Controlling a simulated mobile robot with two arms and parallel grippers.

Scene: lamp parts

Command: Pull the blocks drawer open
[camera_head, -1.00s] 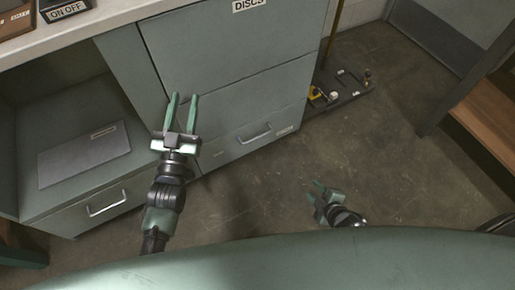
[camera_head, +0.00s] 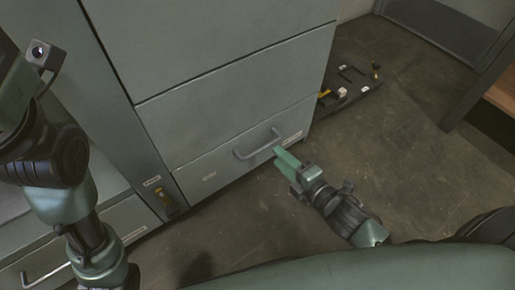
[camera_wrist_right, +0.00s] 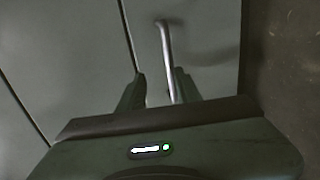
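The lowest drawer (camera_head: 225,165) of the grey-green cabinet is shut, its front flush with the cabinet. It has a grey bar handle (camera_head: 258,147) and small labels too blurred to read. My right gripper (camera_head: 283,156) is just in front of the drawer, near the right end of the handle. In the right wrist view the handle (camera_wrist_right: 165,45) runs down between the two fingers (camera_wrist_right: 160,88), which are apart; I cannot tell whether they touch it. My left arm (camera_head: 65,170) stands at the left, and its fingers are out of the picture.
A lower unit with a drawer handle (camera_head: 42,278) is at the left. A black tray (camera_head: 350,92) with small items lies on the floor beyond the cabinet. Bare floor (camera_head: 410,160) is free at the right.

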